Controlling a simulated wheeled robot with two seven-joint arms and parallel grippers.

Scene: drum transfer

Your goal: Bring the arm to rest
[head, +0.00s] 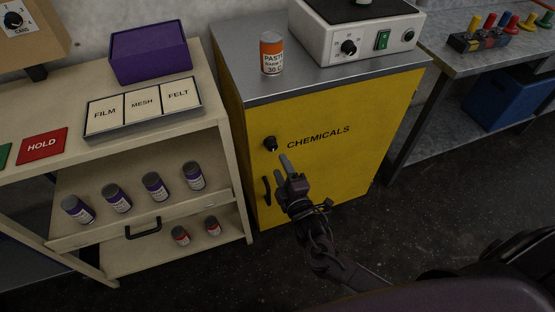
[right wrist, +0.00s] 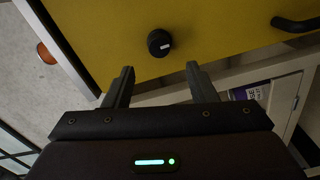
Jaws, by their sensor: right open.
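My right arm reaches up from the bottom right in the head view. Its gripper (head: 281,165) is in front of the yellow chemicals cabinet (head: 335,165), just below and right of the black knob (head: 270,143). In the right wrist view the two fingers (right wrist: 160,70) are apart with nothing between them. The knob (right wrist: 159,42) shows just beyond the fingertips, against the yellow door. I cannot tell whether the fingers touch the door. The cabinet door looks shut, with a black handle (head: 267,190) below the knob. My left gripper is not in view.
An orange paste can (head: 272,54) and a white device (head: 356,30) stand on the cabinet top. At left, a cream shelf unit (head: 237,180) holds a purple box (head: 150,52), a labelled tray (head: 142,125) and several small cans. A blue bin (head: 508,100) is under the right table.

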